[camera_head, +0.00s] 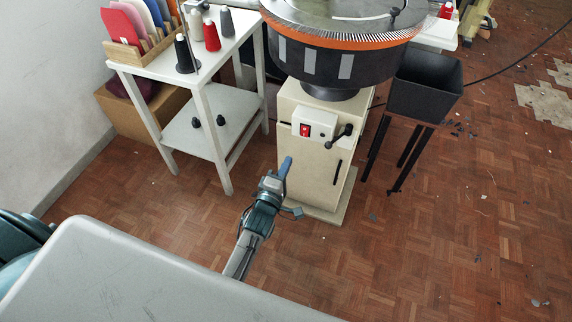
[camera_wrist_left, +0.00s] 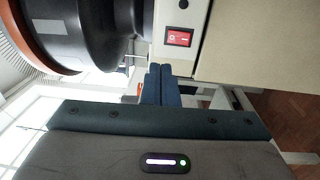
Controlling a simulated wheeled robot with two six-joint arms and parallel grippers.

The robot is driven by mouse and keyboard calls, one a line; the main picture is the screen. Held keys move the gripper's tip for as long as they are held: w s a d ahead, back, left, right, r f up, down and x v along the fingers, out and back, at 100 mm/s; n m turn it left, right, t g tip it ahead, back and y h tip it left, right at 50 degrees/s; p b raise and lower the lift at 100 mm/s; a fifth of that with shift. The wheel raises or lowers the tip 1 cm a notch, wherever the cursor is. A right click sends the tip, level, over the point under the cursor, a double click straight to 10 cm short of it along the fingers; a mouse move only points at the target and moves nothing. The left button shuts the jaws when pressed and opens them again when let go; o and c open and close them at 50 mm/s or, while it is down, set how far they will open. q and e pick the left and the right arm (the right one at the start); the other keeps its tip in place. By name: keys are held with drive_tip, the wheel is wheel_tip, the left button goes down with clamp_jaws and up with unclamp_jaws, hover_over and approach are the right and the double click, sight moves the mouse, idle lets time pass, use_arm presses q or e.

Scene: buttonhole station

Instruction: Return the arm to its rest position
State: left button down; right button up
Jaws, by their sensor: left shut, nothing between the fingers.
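My left gripper (camera_head: 288,161) is shut and empty, its blue fingers pointing up the picture at the front of the cream machine cabinet (camera_head: 303,172). In the left wrist view the blue fingers (camera_wrist_left: 161,76) lie side by side, with no object between them. The cabinet's red switch (camera_head: 304,130) is above the fingertips in the head view; it also shows in the left wrist view (camera_wrist_left: 179,38). I cannot tell whether the fingertips touch the cabinet. My left forearm reaches up from behind my grey body at the bottom. My right gripper is not in view.
The black round machine head (camera_head: 318,65) with an orange rim sits on the cabinet. A white table (camera_head: 147,85) with thread cones and coloured pieces stands left. A black bin (camera_head: 425,88) on legs stands right. Wooden floor (camera_head: 440,250) is open at lower right.

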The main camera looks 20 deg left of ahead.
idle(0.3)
